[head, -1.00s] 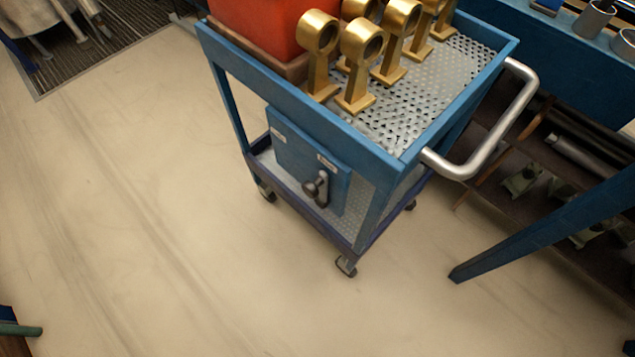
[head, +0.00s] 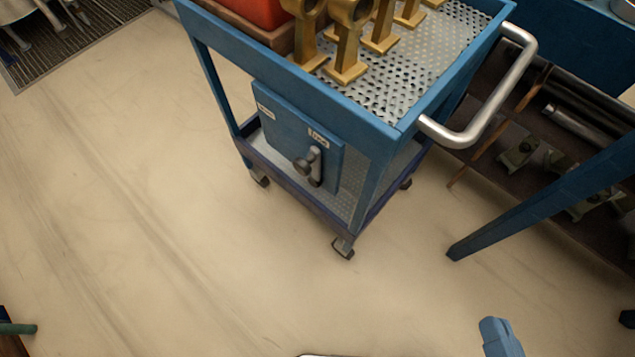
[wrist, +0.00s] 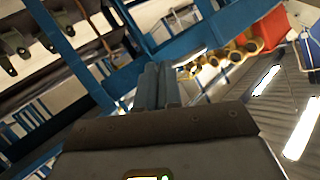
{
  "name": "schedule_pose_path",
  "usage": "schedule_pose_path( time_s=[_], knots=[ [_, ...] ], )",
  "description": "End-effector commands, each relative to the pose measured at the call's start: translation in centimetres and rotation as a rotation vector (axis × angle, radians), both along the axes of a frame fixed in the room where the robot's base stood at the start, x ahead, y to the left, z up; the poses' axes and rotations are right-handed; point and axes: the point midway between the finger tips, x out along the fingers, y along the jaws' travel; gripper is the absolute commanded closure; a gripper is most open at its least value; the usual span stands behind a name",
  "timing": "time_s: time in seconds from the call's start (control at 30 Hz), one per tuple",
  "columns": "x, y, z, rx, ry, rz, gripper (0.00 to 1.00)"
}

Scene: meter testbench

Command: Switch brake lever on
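The brake lever (head: 315,168), a grey handle with a dark round knob, is on a blue panel (head: 268,118) on the lower side of the blue cart (head: 372,125). Two small white labels are on the panel's face, one near each upper corner. The label text is too small to read for sure. In the wrist view my gripper (wrist: 162,85) shows two blue-grey fingers side by side with no clear gap, empty. A blue tip of my gripper (head: 500,338) enters the head view at the bottom right, well apart from the lever. I cannot make out the lever in the wrist view.
Brass stands (head: 345,45) and a red bin (head: 262,12) are on the cart's top. A silver push handle (head: 490,100) sticks out to the right. A blue bench leg (head: 530,215) stands right of the cart. Floor in front and left is clear.

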Motion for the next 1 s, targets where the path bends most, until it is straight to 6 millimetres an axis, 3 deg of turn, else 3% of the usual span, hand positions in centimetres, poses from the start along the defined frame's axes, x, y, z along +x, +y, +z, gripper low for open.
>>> schedule_pose_path(
  time_s=[0.03, 0.2, 0.4, 0.7, 1.0],
  knots=[
    [1.4, 0.4, -2.0, 0.076, 0.011, 0.005, 1.00],
    [5.4, 2.8, -5.8, 0.352, 0.082, 0.044, 1.00],
    [9.9, 7.2, -8.2, 0.674, 0.178, 0.148, 1.00],
    [13.6, 12.9, -7.6, 1.006, 0.293, 0.327, 1.00],
    [14.1, 14.1, -6.9, 1.074, 0.323, 0.373, 1.00]
  ],
)
